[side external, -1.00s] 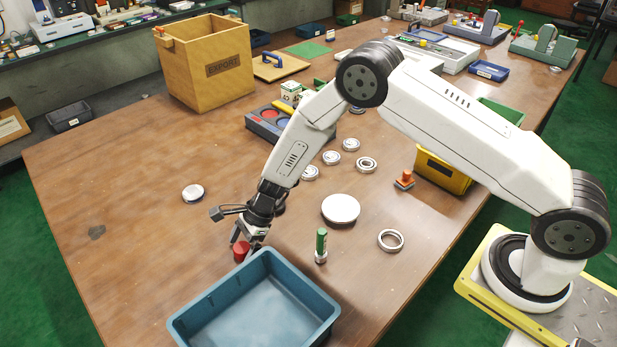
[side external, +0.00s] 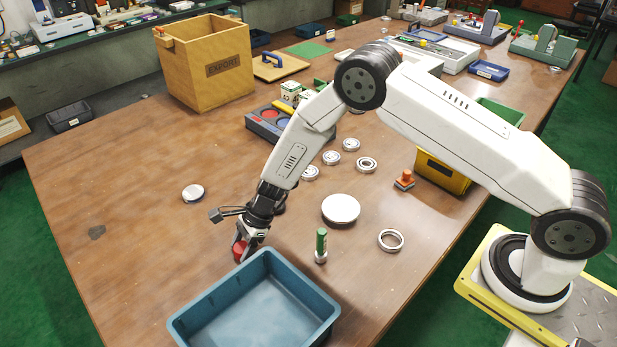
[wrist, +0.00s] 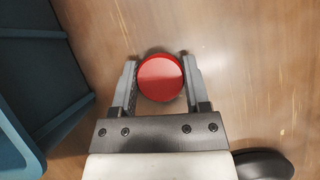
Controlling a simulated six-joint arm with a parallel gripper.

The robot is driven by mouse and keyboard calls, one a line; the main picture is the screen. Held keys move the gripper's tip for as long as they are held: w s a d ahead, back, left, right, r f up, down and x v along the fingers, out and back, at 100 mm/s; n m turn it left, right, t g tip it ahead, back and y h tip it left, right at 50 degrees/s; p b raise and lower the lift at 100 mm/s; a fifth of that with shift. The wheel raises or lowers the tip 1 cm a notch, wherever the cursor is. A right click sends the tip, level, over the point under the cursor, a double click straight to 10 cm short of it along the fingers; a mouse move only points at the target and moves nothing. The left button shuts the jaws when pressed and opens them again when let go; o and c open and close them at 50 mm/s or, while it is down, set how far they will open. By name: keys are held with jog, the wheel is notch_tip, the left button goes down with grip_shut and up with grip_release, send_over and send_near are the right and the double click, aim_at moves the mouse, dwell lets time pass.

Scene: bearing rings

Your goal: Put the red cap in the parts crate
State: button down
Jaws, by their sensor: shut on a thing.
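The red cap (wrist: 160,78) is round and sits between the two fingers of my gripper (wrist: 160,82) in the wrist view. In the side view my gripper (side external: 243,246) is shut on the red cap (side external: 239,248), just behind the far corner of the blue crate. I cannot tell whether the cap touches the table. The blue parts crate (side external: 318,293) is empty at the front of the table. Its wall also shows at the left of the wrist view (wrist: 75,112), beside the gripper.
A white disc (side external: 341,208), a metal ring (side external: 390,240) and several bearing rings (side external: 366,164) lie behind. A silver disc (side external: 193,193) lies left on clear table. A wooden box (side external: 205,62) stands at the back.

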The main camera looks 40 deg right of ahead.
jog(key=shift+r, duration=0.1)
jog(key=shift+r, duration=0.7)
jog(key=s+d+r, duration=0.2)
jog(key=s+r, duration=0.3)
jog(key=s, duration=0.1)
jog(key=s+d+r, duration=0.2)
jog(key=s+r, duration=0.4)
jog(key=s, duration=0.1)
jog(key=shift+s+d+r, duration=0.15)
jog(key=shift+d+r, duration=0.05)
jog(key=shift+d, duration=0.05)
dwell(0.3)
jog(key=s+a+n+g, duration=0.1)
jog(key=s+a+n, duration=0.1)
jog(key=s, duration=0.6)
jog(key=s+a+n+g, duration=0.1)
jog(key=s+a+n, duration=0.1)
jog(key=s, duration=0.6)
jog(key=shift+a+r, duration=0.4)
jog(key=shift+a, duration=0.15)
